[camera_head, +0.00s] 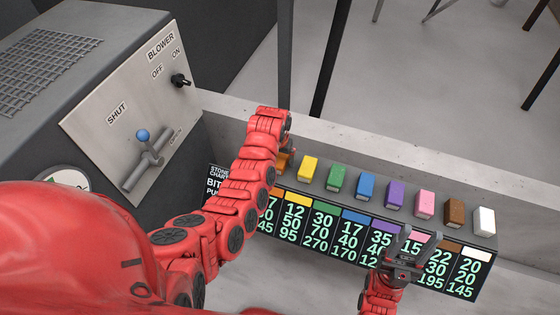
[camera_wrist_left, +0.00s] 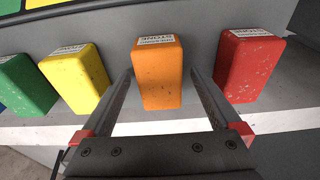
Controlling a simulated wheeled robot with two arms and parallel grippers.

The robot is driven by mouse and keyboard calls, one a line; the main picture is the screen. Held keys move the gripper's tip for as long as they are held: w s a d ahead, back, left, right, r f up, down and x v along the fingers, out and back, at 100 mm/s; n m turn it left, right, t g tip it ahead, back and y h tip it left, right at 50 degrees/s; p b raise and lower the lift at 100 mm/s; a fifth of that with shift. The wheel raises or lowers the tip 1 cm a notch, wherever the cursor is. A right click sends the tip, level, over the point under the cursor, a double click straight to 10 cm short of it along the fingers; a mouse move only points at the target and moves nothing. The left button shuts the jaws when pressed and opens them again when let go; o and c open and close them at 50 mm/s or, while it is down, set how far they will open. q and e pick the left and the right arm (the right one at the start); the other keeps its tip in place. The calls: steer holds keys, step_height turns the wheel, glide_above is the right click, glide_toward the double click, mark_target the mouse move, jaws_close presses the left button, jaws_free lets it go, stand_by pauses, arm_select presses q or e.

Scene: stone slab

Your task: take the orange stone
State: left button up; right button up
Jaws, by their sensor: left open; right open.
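The orange stone (camera_wrist_left: 159,78) stands on the ledge between the two fingers of my left gripper (camera_wrist_left: 161,88) in the left wrist view. The fingers are open, one on each side, with a gap to the stone visible. In the head view the left gripper (camera_head: 285,150) covers most of the orange stone (camera_head: 281,162). My right gripper (camera_head: 402,245) is open and empty, in front of the price board at the lower right.
A yellow stone (camera_wrist_left: 77,76) and a red stone (camera_wrist_left: 249,66) flank the orange one. Green (camera_head: 336,177), blue (camera_head: 365,186), purple, pink, brown and white stones continue rightwards. The numbered board (camera_head: 330,233) hangs below. A grey blower machine (camera_head: 130,120) stands at left.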

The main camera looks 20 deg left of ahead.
arm_select(q)
steer(key=shift+f, duration=0.25)
stand_by(0.4)
jaws_close()
stand_by(0.4)
